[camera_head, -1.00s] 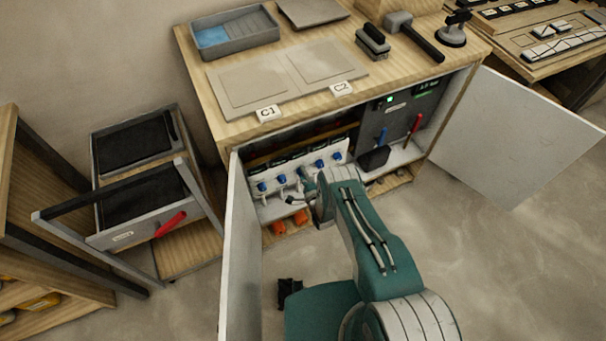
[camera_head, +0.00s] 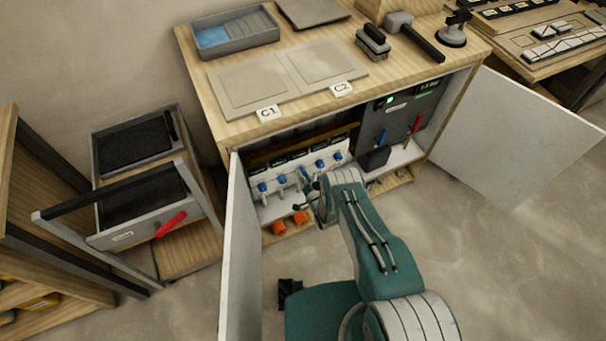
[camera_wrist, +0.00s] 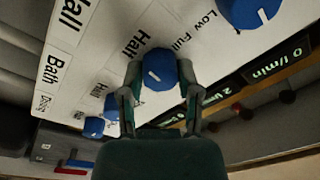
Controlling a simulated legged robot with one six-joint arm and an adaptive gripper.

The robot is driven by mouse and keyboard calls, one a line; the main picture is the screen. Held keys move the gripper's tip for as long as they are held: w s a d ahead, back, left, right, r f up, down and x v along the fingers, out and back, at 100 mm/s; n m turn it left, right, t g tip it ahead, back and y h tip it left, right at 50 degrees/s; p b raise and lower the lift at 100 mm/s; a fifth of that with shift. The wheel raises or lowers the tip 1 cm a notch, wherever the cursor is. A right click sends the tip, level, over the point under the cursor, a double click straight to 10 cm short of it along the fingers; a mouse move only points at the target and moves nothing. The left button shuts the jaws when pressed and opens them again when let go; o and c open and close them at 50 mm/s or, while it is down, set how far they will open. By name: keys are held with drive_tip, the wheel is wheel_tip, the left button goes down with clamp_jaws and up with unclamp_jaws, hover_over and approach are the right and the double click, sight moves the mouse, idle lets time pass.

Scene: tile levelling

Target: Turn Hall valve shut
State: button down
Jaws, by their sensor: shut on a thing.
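Inside the open cabinet a white valve panel (camera_head: 272,201) carries a row of blue knobs (camera_head: 320,163). In the wrist view my gripper (camera_wrist: 160,86) has one finger on each side of a blue knob (camera_wrist: 160,68), shut on it. A short white mark shows on that knob's face. The word "Half" is printed beside it, and a "Hall" label (camera_wrist: 70,18) lies up and left, roughly in line with it. A "Bath" label (camera_wrist: 50,70) is below that. In the head view my wrist hides part of the panel.
Neighbouring blue knobs (camera_wrist: 245,10) sit close on both sides. Dark displays reading l/min (camera_wrist: 270,62) run along the panel. A grey unit with blue and red levers (camera_head: 415,122) is to the right. Open cabinet doors (camera_head: 237,240) (camera_head: 510,140) flank the opening.

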drive_tip(key=shift+s+f+m+g, duration=0.1)
drive_tip(key=shift+m+g, duration=0.2)
drive_tip(key=shift+m, duration=5.35)
drive_tip(key=shift+s+f+m+g, duration=0.15)
drive_tip(key=shift+m+g, duration=0.15)
drive_tip(key=shift+m, duration=5.3)
drive_tip(key=shift+s+f+m+g, duration=0.1)
drive_tip(key=shift+m+g, duration=0.2)
drive_tip(key=shift+m, duration=5.35)
drive_tip(key=shift+c, duration=1.5)
unclamp_jaws()
drive_tip(key=shift+w, duration=0.1)
drive_tip(key=shift+w+r, duration=0.1)
drive_tip(key=shift+r, duration=0.1)
